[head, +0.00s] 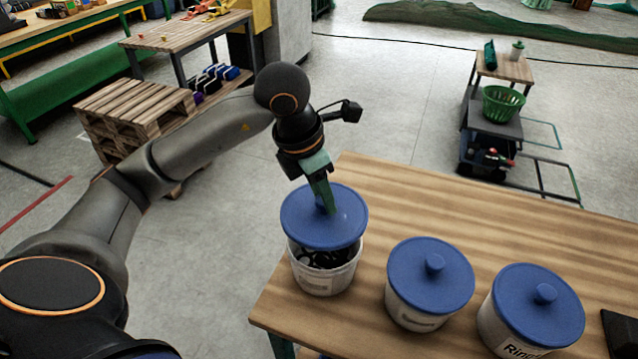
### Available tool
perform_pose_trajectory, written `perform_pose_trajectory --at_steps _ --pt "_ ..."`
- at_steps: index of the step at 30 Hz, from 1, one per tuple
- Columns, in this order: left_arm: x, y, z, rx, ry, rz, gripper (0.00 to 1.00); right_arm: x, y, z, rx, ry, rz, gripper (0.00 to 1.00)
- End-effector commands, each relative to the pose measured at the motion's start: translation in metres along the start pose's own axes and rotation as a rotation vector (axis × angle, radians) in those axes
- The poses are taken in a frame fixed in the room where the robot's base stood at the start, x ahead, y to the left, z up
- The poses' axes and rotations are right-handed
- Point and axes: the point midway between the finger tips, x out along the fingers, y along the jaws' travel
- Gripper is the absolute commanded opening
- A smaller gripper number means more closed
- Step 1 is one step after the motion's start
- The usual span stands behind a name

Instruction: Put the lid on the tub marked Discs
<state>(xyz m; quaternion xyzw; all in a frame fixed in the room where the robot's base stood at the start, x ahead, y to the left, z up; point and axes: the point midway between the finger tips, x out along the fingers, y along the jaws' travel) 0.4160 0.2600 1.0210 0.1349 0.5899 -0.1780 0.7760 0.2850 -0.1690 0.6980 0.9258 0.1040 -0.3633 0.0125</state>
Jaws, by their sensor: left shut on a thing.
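My left gripper (323,197) is shut on the knob of a blue round lid (300,222). It holds the lid over the leftmost white tub (325,279), at the left end of the wooden table. A gap shows between the lid and the near rim of the tub, and black pieces (318,259) show inside. The lid covers the view of the tub's far rim. The tub has a label on its front, too small to read. My right gripper is not in view.
Two more white tubs, the middle one (409,312) and the right one (493,330), have blue lids on. The right one's label begins "Ring". A dark object (620,334) lies at the table's right edge. The table (440,205) behind the tubs is clear.

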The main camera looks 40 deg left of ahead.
Motion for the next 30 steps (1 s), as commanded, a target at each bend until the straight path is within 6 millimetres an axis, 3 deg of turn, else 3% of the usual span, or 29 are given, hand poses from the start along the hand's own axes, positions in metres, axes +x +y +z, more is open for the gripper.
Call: perform_pose_trajectory --at_steps 17,30 --pt "0.050 0.001 -0.014 0.000 0.000 0.001 0.00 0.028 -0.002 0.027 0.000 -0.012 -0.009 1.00" --pt "0.060 0.001 -0.016 -0.001 -0.001 0.001 0.00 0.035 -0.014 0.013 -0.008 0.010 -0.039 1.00"
